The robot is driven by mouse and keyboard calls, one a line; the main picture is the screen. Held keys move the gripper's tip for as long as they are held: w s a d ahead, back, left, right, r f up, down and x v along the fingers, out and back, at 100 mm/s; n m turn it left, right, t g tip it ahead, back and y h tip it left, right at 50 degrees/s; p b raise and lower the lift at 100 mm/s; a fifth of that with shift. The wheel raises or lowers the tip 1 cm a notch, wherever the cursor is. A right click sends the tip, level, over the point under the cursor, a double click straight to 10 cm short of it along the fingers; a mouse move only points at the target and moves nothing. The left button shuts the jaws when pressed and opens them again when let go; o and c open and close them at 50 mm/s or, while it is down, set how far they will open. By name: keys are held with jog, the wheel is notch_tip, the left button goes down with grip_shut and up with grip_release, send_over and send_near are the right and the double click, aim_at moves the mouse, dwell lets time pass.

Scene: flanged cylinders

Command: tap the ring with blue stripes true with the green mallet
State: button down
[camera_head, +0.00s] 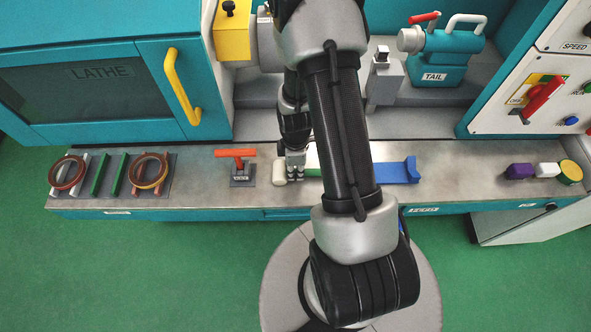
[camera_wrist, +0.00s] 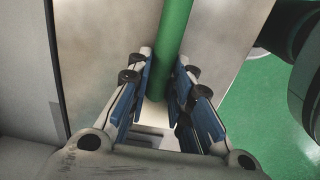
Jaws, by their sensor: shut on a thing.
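The green mallet has a pale head (camera_head: 280,173) and a green handle (camera_head: 313,172). It lies level at the bench, partly hidden by my arm. My gripper (camera_head: 295,168) is at the handle, close to the head. In the wrist view, the green handle (camera_wrist: 174,40) runs between the blue-padded fingers of my gripper (camera_wrist: 165,98), which are shut on it. I cannot make out a ring with blue stripes. My arm hides part of the machine's middle.
Two reddish-brown rings, a left one (camera_head: 54,180) and a right one with some yellow (camera_head: 166,172), rest on racks at the left. A red-handled tool (camera_head: 235,153) stands left of the mallet. A blue piece (camera_head: 398,173) lies right of it. Purple (camera_head: 519,171), white and yellow pieces sit far right.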

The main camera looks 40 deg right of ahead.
jog(key=c, duration=1.4)
grip_release()
jog(key=shift+f, duration=0.1)
jog(key=shift+c, duration=0.2)
jog(key=shift+f, duration=0.15)
jog(key=s+a+r+m+t+p, duration=0.1)
jog(key=a+r+m+p, duration=0.15)
jog(key=r, duration=1.35)
jog(key=a+r+m+t+p, duration=0.1)
jog(key=a+r+m+p, duration=0.15)
jog(key=r, duration=1.35)
jog(key=s+a+r+m+t, duration=0.2)
jog(key=s+a+r+m, duration=0.4)
jog(key=s+a+r, duration=0.2)
jog(key=s+r, duration=0.2)
jog(key=s, duration=0.1)
jog(key=shift+t, duration=0.3)
